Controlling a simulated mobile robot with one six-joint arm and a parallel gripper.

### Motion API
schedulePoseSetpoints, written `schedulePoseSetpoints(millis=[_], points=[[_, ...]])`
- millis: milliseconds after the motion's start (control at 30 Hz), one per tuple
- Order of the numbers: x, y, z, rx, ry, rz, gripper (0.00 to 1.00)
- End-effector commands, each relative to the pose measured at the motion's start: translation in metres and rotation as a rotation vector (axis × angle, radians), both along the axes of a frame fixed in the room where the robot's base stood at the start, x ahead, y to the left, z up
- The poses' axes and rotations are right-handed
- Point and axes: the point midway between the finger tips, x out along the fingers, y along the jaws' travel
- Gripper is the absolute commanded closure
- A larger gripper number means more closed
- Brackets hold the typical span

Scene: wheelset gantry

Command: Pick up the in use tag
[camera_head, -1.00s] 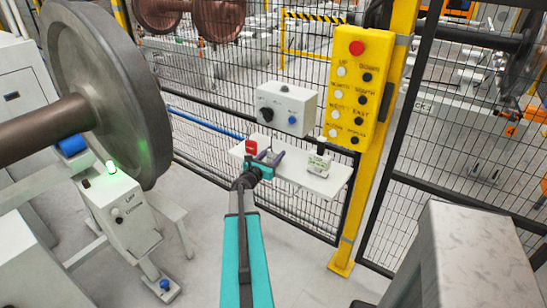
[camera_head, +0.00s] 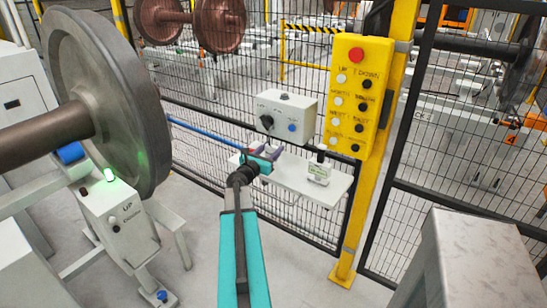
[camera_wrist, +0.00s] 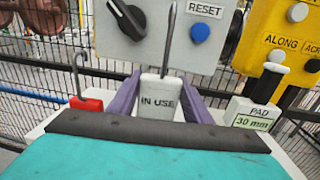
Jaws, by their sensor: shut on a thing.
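The in use tag (camera_wrist: 160,101) is a pale block lettered "IN USE" with a thin metal hook rising from its top. In the wrist view it is upright between the two purple fingers of my gripper (camera_wrist: 158,88), which is shut on it. In the head view my gripper (camera_head: 266,153) is at the left part of the white shelf (camera_head: 334,190) on the mesh fence. The tag cannot be made out there. I cannot tell whether its base touches the shelf.
A red hooked tag (camera_wrist: 86,103) is left of my gripper, and a "PAD 30 mm" block (camera_wrist: 251,115) is to the right. A grey control box (camera_head: 286,114) with a knob and blue button is close behind. A yellow button panel (camera_head: 350,95) hangs on the post.

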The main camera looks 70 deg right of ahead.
Motion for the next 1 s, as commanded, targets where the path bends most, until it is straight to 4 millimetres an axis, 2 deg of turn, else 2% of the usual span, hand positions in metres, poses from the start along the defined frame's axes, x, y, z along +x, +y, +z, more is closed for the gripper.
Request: schedulePoseSetpoints(millis=[33,600,1000], points=[[0.003,0.014,-0.004,0.002,0.001,0.003,0.78],[0.028,0.11,-0.004,0.002,0.0,0.004,0.78],[0.041,0.159,-0.002,0.002,0.001,0.002,0.78]])
